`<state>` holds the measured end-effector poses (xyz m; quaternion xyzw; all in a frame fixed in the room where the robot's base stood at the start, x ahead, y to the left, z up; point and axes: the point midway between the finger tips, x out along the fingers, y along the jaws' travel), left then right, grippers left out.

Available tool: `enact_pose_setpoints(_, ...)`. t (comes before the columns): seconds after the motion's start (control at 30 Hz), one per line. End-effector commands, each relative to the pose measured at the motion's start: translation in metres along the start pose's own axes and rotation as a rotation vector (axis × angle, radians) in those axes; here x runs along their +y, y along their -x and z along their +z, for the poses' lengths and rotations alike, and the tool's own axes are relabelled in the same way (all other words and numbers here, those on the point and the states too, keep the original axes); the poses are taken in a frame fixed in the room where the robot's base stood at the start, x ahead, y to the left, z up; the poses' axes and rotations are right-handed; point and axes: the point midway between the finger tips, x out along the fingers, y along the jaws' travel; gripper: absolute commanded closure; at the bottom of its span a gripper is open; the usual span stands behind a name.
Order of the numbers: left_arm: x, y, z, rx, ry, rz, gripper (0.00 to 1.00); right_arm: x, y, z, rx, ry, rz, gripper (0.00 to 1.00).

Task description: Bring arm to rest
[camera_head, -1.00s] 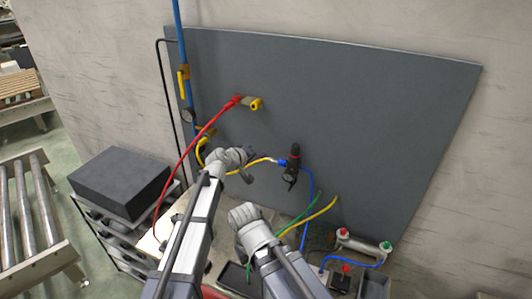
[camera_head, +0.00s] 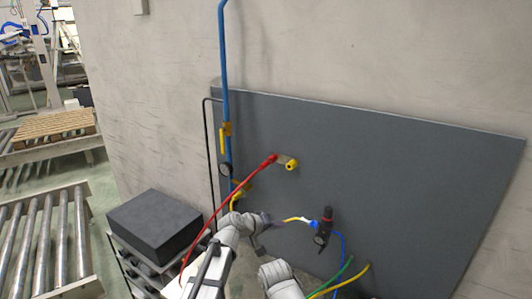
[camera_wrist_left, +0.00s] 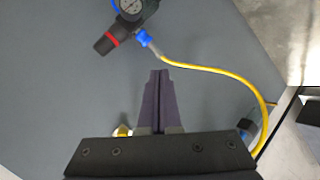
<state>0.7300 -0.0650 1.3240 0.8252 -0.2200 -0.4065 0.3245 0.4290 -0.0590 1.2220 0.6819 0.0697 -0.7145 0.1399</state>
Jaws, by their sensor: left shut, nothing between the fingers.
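My left gripper (camera_head: 270,219) is shut and empty, held out in front of the grey panel. In the left wrist view its two dark fingers (camera_wrist_left: 158,85) lie together with nothing between them. A black regulator with a gauge (camera_head: 323,230) is on the panel to the right of the gripper; it also shows in the left wrist view (camera_wrist_left: 122,25), beyond the fingertips and apart from them. My right arm shows only in part at the bottom of the head view; its gripper is out of view.
A yellow hose (camera_wrist_left: 230,73) curves from the regulator past the right of my left gripper. A red hose (camera_head: 225,205) runs from a yellow fitting (camera_head: 291,164) down behind my left arm. A black block (camera_head: 155,225) sits on a rack at left, near a roller conveyor (camera_head: 40,235).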

Motion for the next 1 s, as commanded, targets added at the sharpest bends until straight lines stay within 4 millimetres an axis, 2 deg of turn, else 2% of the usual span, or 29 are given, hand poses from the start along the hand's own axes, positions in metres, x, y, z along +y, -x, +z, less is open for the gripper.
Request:
enact_pose_setpoints(0.03,-0.018,0.018,0.018,-0.038,-0.032,-0.053,1.00,0.000,0.000,0.000,0.000,0.000,0.000,1.00)
enact_pose_setpoints(0.2,-0.098,0.083,0.076,-0.226,-0.143,-0.311,1.00,0.000,0.000,0.000,0.000,0.000,0.000,1.00)
enact_pose_setpoints(0.3,-0.136,0.120,0.102,-0.320,-0.174,-0.446,1.00,0.000,0.000,0.000,0.000,0.000,0.000,1.00)
enact_pose_setpoints(0.5,-0.187,0.186,0.139,-0.464,-0.190,-0.659,1.00,0.000,0.000,0.000,0.000,0.000,0.000,1.00)
enact_pose_setpoints(0.67,-0.215,0.237,0.164,-0.558,-0.179,-0.806,1.00,0.000,0.000,0.000,0.000,0.000,0.000,1.00)
enact_pose_setpoints(0.7,-0.223,0.223,0.172,-0.568,-0.192,-0.803,1.00,-0.002,-0.017,-0.001,0.000,0.001,0.000,1.00)
enact_pose_setpoints(0.87,-0.233,0.196,0.198,-0.600,-0.234,-0.798,1.00,-0.004,-0.051,-0.003,0.001,0.006,0.001,1.00)
enact_pose_setpoints(1.0,-0.245,0.171,0.226,-0.635,-0.276,-0.797,1.00,-0.007,-0.084,-0.005,0.002,0.011,0.002,1.00)
